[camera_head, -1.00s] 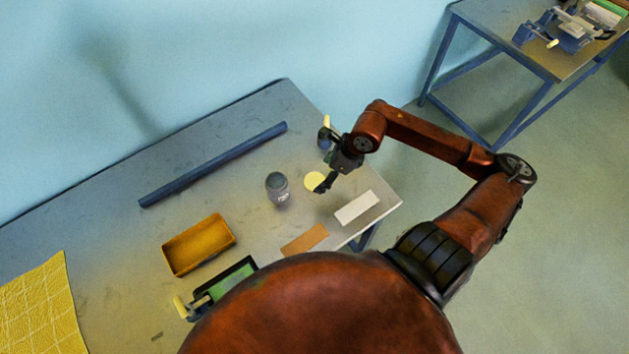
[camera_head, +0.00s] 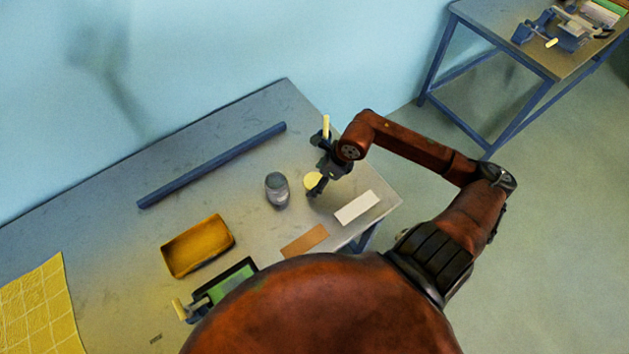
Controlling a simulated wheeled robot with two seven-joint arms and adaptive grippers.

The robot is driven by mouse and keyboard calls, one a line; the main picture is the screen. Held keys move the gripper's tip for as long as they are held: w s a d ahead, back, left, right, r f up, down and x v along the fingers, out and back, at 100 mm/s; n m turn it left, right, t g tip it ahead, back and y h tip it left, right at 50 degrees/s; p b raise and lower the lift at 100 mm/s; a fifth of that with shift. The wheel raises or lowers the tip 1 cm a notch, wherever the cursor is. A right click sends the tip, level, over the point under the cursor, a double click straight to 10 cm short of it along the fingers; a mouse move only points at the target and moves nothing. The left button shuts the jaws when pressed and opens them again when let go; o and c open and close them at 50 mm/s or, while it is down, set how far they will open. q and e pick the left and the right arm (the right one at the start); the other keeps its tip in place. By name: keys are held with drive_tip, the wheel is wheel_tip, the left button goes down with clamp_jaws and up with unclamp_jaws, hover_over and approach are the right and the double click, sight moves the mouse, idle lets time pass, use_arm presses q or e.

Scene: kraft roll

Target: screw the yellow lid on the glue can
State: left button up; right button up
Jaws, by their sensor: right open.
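The glue can (camera_head: 277,191) is a small grey can with a pale label, upright on the grey table. The round pale-yellow lid (camera_head: 311,180) lies on the table just right of the can, apart from it and partly hidden by my gripper. My right gripper (camera_head: 316,166) is open and over the lid, with one dark finger in front of it. I cannot tell whether the finger touches the lid. My left gripper is not in view.
A cream upright piece (camera_head: 326,126) stands behind my right gripper. A white card (camera_head: 357,207) and a brown card (camera_head: 304,241) lie in front. A yellow tray (camera_head: 198,245), blue bar (camera_head: 212,165), green-screened item (camera_head: 230,281) and yellow quilted mat (camera_head: 40,310) are left.

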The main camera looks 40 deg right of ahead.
drive_tip(key=c, duration=0.9)
drive_tip(key=shift+r, duration=0.1)
drive_tip(key=shift+r, duration=0.25)
wheel_tip(320, 180, up, 2)
drive_tip(key=shift+r, duration=0.1)
drive_tip(key=s+r+p, duration=0.1)
drive_tip(key=s+r, duration=0.2)
drive_tip(key=s, duration=0.1)
drive_tip(key=s+d+r+p, duration=0.1)
drive_tip(key=s+r, duration=0.2)
drive_tip(key=s, duration=0.2)
drive_tip(key=s+r+p, duration=0.1)
drive_tip(key=s+r, duration=0.3)
drive_tip(key=s, duration=0.1)
drive_tip(key=shift+d, duration=0.35)
